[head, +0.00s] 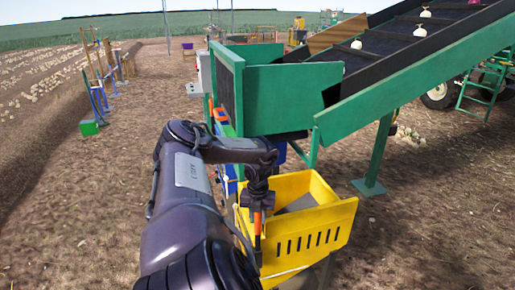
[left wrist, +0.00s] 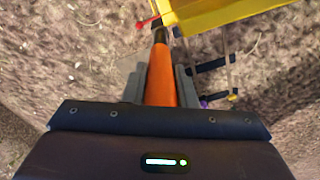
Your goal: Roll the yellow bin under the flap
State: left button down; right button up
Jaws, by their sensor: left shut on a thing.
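The yellow bin (head: 325,238), slotted in its side wall, stands at the lower middle of the head view, just in front of the green elevator. Its yellow edge shows at the top of the left wrist view (left wrist: 215,12). My left gripper (head: 258,208) is at the bin's left side, pointing down, shut on an orange handle (head: 257,228). In the left wrist view the gripper (left wrist: 161,85) has a finger on each side of the orange handle (left wrist: 161,70). A green panel (head: 292,97) hangs behind the bin at the elevator's low end; I cannot tell whether it is the flap.
The elevator's sloping belt (head: 400,40) rises to the right with a few onions on it. A green support leg (head: 375,155) stands right of the bin. Bare soil lies open on the left and lower right.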

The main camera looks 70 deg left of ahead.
jog(key=shift+w+d, duration=0.15)
jog(key=shift+d, duration=0.05)
pick_arm(q)
jog(key=c, duration=1.3)
grip_release()
jog(key=shift+s+a, duration=0.1)
jog(key=shift+a, duration=0.05)
jog(key=shift+c, duration=0.2)
jog(key=shift+o, duration=0.9)
notch_tip(320, 180, up, 7)
jog(key=shift+a+f+b, duration=0.1)
jog(key=shift+b, duration=0.9)
jog(key=shift+r, duration=0.45)
pick_arm(e)
jog(key=shift+w+a+f, duration=0.1)
jog(key=shift+a+f, duration=0.15)
jog(key=shift+f, duration=0.7)
pick_arm(q)
jog(key=shift+f, duration=0.1)
